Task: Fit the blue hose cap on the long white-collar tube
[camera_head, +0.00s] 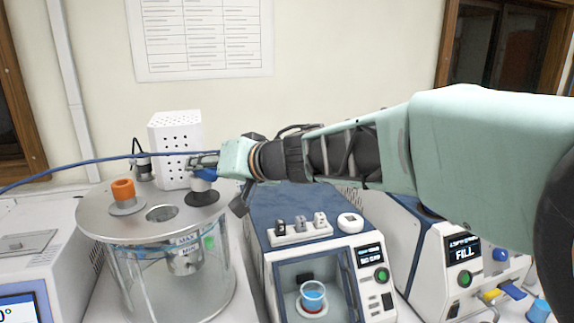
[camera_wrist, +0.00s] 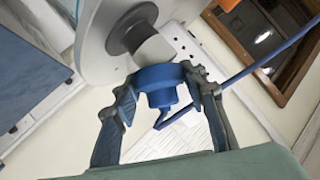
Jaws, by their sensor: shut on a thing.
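The blue hose cap (camera_head: 206,173) is between the fingers of my gripper (camera_head: 203,164), which is shut on it. In the wrist view the cap (camera_wrist: 158,82) sits between both fingertips (camera_wrist: 162,80). The tube with the white collar (camera_head: 199,184) stands on a dark round base on the metal lid, directly under the cap. In the wrist view its white collar (camera_wrist: 155,48) lines up closely with the cap's rim and appears to meet it. I cannot tell whether the cap is seated. The blue hose (camera_head: 95,161) runs left from the cap.
The round metal lid (camera_head: 98,215) tops a clear glass vessel and has an orange-capped fitting (camera_head: 123,190) and an open hole. A white perforated box (camera_head: 174,135) stands behind. A blue-and-white machine (camera_head: 262,230) is below my arm, with another machine (camera_head: 432,262) at right.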

